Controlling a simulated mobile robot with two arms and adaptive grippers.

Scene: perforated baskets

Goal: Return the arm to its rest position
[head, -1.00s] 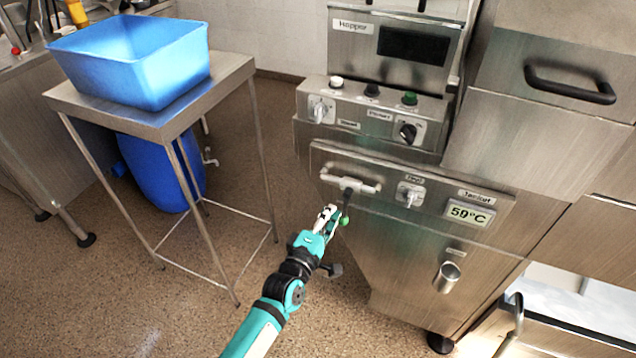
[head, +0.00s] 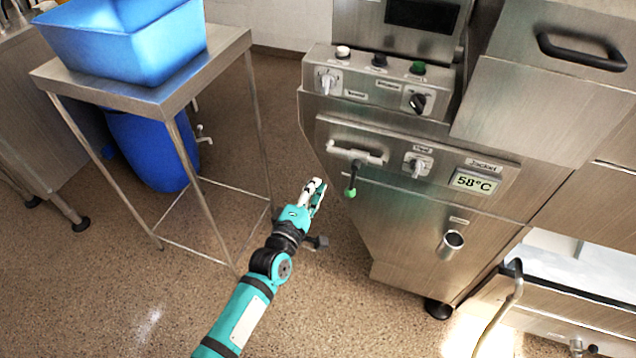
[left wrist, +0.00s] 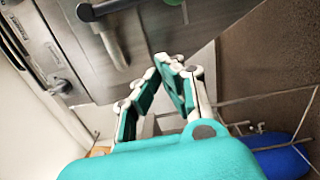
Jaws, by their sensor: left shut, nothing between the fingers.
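My left gripper (head: 313,192) is shut and empty in the head view, on a teal and black arm that comes in from the bottom left. It is in the air in front of the steel machine (head: 400,225), left of and apart from the green-tipped lever (head: 351,180). In the left wrist view its closed fingers (left wrist: 165,62) meet at the tips with nothing between them. My right gripper is not in view.
A steel table (head: 165,103) with a blue basin (head: 125,42) stands at the left. A blue barrel (head: 150,150) is behind its legs. A drawer handle (head: 583,52) juts out at upper right. Open brown floor (head: 90,290) lies at lower left.

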